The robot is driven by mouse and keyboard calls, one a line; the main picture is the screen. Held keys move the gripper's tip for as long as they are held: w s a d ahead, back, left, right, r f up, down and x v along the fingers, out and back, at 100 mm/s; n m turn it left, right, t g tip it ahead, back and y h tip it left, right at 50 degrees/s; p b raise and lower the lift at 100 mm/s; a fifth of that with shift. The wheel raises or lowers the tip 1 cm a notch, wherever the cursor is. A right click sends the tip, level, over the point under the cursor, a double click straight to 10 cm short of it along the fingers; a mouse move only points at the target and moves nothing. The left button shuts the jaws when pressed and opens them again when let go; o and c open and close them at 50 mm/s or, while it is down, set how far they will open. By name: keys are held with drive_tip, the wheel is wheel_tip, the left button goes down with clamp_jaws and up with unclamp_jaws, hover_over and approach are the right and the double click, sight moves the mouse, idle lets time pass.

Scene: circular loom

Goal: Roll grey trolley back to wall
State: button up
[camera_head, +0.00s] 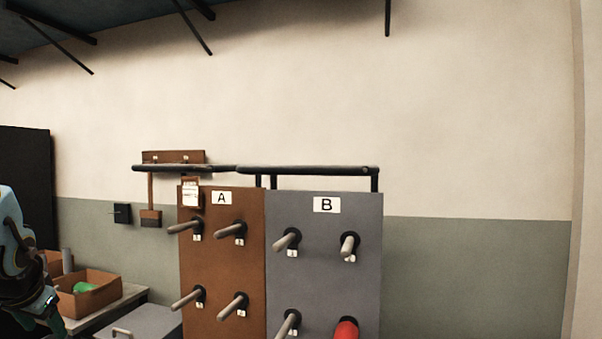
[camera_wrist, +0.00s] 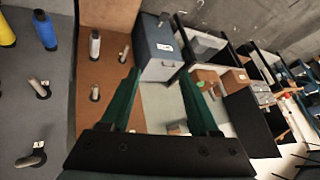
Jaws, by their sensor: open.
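The grey trolley (camera_head: 325,265) shows as an upright grey peg board labelled B, with a dark rail at its top. It stands right of a brown board (camera_head: 222,260) labelled A. A red bobbin (camera_head: 346,329) sits on one of its lower pegs. In the wrist view a grey board (camera_wrist: 40,105) with a blue bobbin (camera_wrist: 45,30) and a yellow one fills the left side. I cannot see the wheels or the floor under the trolley. My gripper (camera_wrist: 158,72) is open with nothing between its green fingers, apart from both boards. The arm shows at the head view's left edge.
A brown box (camera_head: 90,293) with a green item stands on a bench at left. A grey lidded case (camera_head: 140,325) is beside board A. The wall (camera_head: 470,270) behind is bare to the right of the trolley. Shelving with boxes (camera_wrist: 238,80) shows in the wrist view.

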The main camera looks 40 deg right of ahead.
sight(303, 169)
drive_tip(key=w+d+r+m+t+h, duration=0.25)
drive_tip(key=w+d+r+m, duration=0.2)
drive_tip(key=d, duration=0.35)
drive_tip(key=w+d+r+m+t+h, duration=0.1)
drive_tip(key=w+d+r+m+h, duration=0.3)
drive_tip(key=d, duration=0.4)
drive_tip(key=s+d+r+m+g+h+b, duration=0.1)
drive_tip(key=s+d+r+m+h, duration=0.15)
drive_tip(key=d+r+m, duration=0.35)
drive_tip(key=s+d+r+m+g+h+b, duration=0.1)
drive_tip(key=s+d+r+m+g+h, duration=0.2)
drive_tip(key=d, duration=0.5)
drive_tip(key=s+d+r+m+g+h, duration=0.5)
drive_tip(key=s+d+r+m+g, duration=0.3)
drive_tip(key=s+d+m+g, duration=0.5)
drive_tip(key=shift+m+t, duration=0.85)
drive_tip(key=shift+t, duration=0.1)
drive_tip(key=p+x, duration=0.1)
drive_tip(key=x, duration=0.1)
drive_tip(key=p+x, duration=0.2)
drive_tip(key=x, duration=0.1)
drive_tip(key=p+x, duration=0.1)
drive_tip(key=x, duration=0.2)
drive_tip(key=shift+s+a+r, duration=0.1)
drive_tip(key=shift+s+r, duration=0.25)
drive_tip(key=shift+s, duration=0.05)
drive_tip(key=shift+s+d, duration=0.15)
drive_tip(key=shift+d, duration=0.35)
